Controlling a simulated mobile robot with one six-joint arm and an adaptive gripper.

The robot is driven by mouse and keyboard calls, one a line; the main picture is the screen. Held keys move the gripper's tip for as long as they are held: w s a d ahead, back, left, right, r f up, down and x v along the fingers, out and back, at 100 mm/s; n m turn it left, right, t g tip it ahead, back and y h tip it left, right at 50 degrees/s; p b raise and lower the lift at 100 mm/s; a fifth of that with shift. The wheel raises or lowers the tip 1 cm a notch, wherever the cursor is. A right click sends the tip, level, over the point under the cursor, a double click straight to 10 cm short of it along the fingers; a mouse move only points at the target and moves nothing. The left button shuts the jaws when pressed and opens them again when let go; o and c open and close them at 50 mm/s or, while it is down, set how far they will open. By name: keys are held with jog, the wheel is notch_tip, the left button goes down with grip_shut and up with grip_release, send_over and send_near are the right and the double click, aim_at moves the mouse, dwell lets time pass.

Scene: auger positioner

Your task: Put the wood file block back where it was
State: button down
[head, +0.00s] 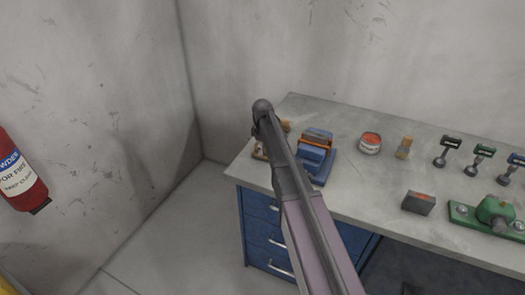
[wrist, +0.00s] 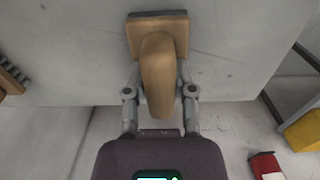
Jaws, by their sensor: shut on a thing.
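The wood file block (wrist: 157,72) is a tan wooden block with a rounded handle and a dark strip along its far edge. In the wrist view my gripper (wrist: 160,92) is shut on the handle, one finger on each side. The block is over the bench top near its left edge; I cannot tell whether it touches the surface.
The grey bench (head: 345,180) carries a blue-and-orange device (head: 316,150), a red-topped tin (head: 370,143), a small yellowish item (head: 404,147), a grey block (head: 419,202) and a green fixture (head: 490,215). A brush-like item (wrist: 12,76) lies left of the block. A fire extinguisher (head: 20,172) hangs left.

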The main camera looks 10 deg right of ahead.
jog(key=shift+f, duration=0.1)
jog(key=shift+c, duration=2.2)
grip_release()
notch_tip(320, 180, up, 12)
jog(key=p, duration=1.2)
jog(key=s+m, duration=1)
jog(key=s, duration=1.9)
jog(key=shift+s+m, duration=0.15)
jog(key=shift+m, duration=0.25)
